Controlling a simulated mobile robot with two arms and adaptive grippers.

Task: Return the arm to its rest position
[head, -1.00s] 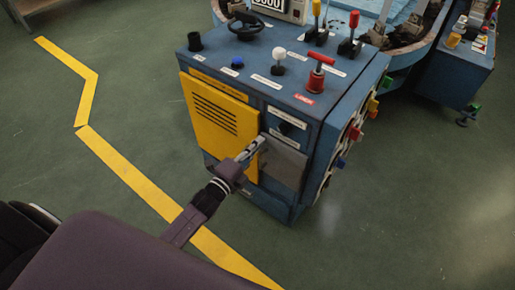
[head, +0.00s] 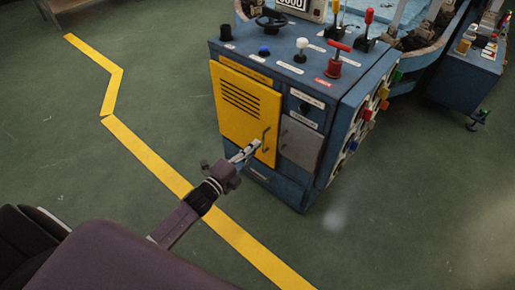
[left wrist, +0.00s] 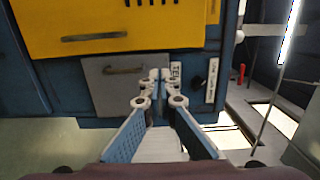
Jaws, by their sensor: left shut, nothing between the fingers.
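My left gripper (head: 246,151) is shut and empty. In the head view it is in front of the lower part of the yellow door (head: 245,108) on the blue machine cabinet (head: 265,183), left of the door's handle (head: 265,140). In the left wrist view the fingers (left wrist: 160,85) meet in front of the grey panel (left wrist: 112,90), below the yellow door (left wrist: 120,25). I cannot tell whether the fingertips touch the cabinet. The yellow door looks closed. My right gripper is not in view.
The cabinet top carries a red T-handle (head: 337,58), a white knob (head: 301,44), a blue button (head: 264,50) and a black wheel (head: 272,20). Coloured knobs stick out of its right side. A yellow floor line (head: 150,160) crosses the open green floor at left.

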